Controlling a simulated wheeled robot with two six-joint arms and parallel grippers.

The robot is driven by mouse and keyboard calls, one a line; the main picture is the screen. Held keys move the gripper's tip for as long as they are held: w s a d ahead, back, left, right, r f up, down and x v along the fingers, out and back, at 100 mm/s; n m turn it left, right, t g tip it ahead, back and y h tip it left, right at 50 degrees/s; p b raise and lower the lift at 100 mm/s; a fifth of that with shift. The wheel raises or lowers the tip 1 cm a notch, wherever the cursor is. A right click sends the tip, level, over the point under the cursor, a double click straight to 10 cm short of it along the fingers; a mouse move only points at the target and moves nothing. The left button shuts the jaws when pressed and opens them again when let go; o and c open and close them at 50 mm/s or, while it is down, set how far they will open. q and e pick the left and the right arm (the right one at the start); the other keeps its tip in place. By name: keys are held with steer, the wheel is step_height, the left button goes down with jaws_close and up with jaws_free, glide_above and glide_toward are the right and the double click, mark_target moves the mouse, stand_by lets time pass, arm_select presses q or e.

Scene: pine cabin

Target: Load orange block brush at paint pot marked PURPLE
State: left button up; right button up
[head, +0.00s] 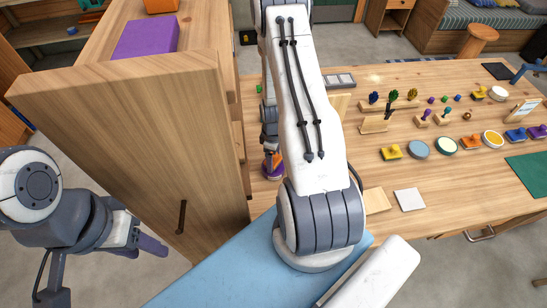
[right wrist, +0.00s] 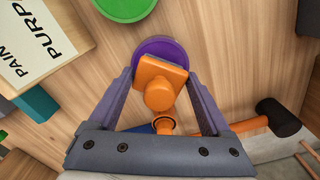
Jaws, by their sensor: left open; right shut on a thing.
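The orange block brush (right wrist: 158,88) with its round knob is between the fingers of my right gripper (right wrist: 160,76), which is shut on it. The brush covers the near part of the round purple paint (right wrist: 168,48) in its pot. I cannot tell whether the brush touches the paint. A card reading PAINT PURPLE (right wrist: 38,42) lies left of the pot in the right wrist view. In the head view my right arm partly hides the orange brush (head: 268,164) and pot. My left gripper (head: 145,244) is open and empty beside the wooden cabinet.
A green round pot (right wrist: 124,5) is beyond the purple one. A black-headed mallet with an orange handle (right wrist: 278,117) lies to the right. The table (head: 340,215) holds several other pots, block brushes and stands. A tall cabinet (head: 130,120) stands between my arms, with a purple block (head: 147,37) on it.

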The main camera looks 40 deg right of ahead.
steer(key=shift+f+b, duration=0.5)
steer(key=shift+f, duration=0.05)
stand_by(1.5)
steer(key=shift+r+p, duration=2.7)
steer(key=shift+r, duration=0.85)
